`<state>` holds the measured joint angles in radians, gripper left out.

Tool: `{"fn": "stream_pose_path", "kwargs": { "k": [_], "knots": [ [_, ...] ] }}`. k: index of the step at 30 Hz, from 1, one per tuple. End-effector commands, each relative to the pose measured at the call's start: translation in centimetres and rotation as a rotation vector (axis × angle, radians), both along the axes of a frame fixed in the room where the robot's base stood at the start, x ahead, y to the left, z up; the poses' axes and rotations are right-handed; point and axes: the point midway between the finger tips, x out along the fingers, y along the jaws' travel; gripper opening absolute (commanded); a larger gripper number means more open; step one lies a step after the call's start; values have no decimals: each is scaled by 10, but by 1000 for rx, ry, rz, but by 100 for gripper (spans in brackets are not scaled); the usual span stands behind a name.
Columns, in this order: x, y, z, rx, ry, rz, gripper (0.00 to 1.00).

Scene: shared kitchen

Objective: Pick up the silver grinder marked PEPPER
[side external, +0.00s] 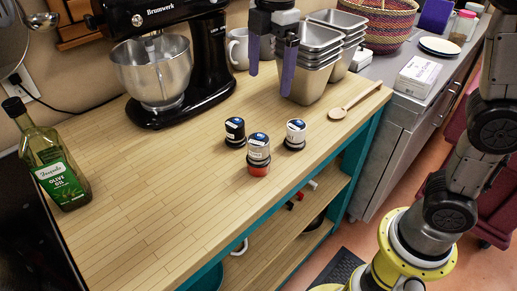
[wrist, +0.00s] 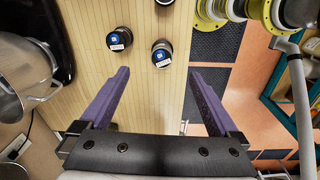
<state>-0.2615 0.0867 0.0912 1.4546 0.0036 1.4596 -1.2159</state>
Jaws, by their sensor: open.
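Three small grinders stand upright and close together on the wooden counter (side external: 150,215). One has a dark body (side external: 235,131), one has a grey top and reddish lower part (side external: 258,152), and one is pale silver-white (side external: 295,134). Their labels are too small to read, so I cannot tell which says PEPPER. In the wrist view two show whole, a left one (wrist: 119,38) and a right one (wrist: 162,53); a third is cut off at the top edge. My gripper (side external: 271,82) is open and empty, above and behind the grinders. Its purple fingers (wrist: 160,74) are apart with nothing between them.
Stacked metal pans (side external: 318,60) stand close behind my gripper. A black stand mixer (side external: 208,60) with a steel bowl is at the back left, and an olive oil bottle (side external: 57,172) at far left. A wooden spoon (side external: 355,103) lies at right. The front left counter is clear.

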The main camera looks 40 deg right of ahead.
Motion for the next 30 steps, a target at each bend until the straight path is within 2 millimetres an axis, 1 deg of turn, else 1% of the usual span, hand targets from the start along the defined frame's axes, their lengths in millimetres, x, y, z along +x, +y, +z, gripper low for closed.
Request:
{"fn": "stream_pose_path", "kwargs": {
  "k": [1, 2, 6, 8, 10, 15, 18, 21, 26, 30],
  "knots": [
    [7, 8, -9, -5, 19, 14, 97],
    [9, 11, -14, -8, 29, 19, 97],
    [10, 18, -29, -17, 61, 36, 97],
    [10, 19, -35, -17, 60, 39, 97],
    [9, 19, -46, -18, 61, 38, 97],
    [8, 19, -79, -18, 62, 36, 97],
    [8, 19, -95, -17, 60, 36, 97],
    [8, 19, -106, -17, 59, 36, 97],
    [8, 19, -114, -17, 58, 36, 97],
    [5, 22, -131, -18, 61, 37, 97]
  ]
}}
